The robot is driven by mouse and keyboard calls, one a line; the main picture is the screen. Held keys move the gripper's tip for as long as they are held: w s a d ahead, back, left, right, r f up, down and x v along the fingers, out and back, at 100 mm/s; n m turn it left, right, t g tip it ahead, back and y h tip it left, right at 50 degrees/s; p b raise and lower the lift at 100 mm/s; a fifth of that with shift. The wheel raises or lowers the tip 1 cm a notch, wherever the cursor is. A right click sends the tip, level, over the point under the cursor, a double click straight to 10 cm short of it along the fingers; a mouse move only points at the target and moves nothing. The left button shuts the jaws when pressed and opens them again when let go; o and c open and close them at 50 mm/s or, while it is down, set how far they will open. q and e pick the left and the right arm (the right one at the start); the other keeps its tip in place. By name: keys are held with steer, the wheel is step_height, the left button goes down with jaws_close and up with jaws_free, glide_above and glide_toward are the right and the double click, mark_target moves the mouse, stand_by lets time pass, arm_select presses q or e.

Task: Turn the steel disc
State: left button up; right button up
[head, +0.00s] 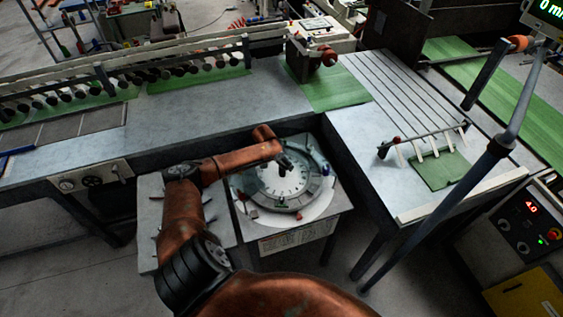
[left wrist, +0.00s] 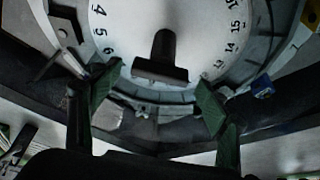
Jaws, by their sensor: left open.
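The steel disc (head: 292,183) is a round, pale plate with dark marks, set inside a grey ring on a small stand. In the left wrist view the disc (left wrist: 130,27) fills the top middle, with numbers along its rim. A dark T-shaped bar (left wrist: 161,73) stands out over its lower part. My left gripper (head: 286,166) is above the disc in the head view. In the left wrist view the left gripper (left wrist: 160,84) is open, its green-padded fingers on either side of the bar, with visible gaps. Contact with the disc cannot be told. My right gripper is not in view.
A grey ring (head: 321,192) with small fittings surrounds the disc. A long grey bench (head: 225,110) runs behind the stand. A slatted table (head: 360,125) with a rod and green sheet is to the right. A metal post (head: 440,220) rises in front of this table.

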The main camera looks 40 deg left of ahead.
arm_select(q)
steer(key=shift+f, duration=0.1)
steer(key=shift+c, duration=0.6)
steer(key=shift+w, duration=0.1)
steer(key=c, duration=1.6)
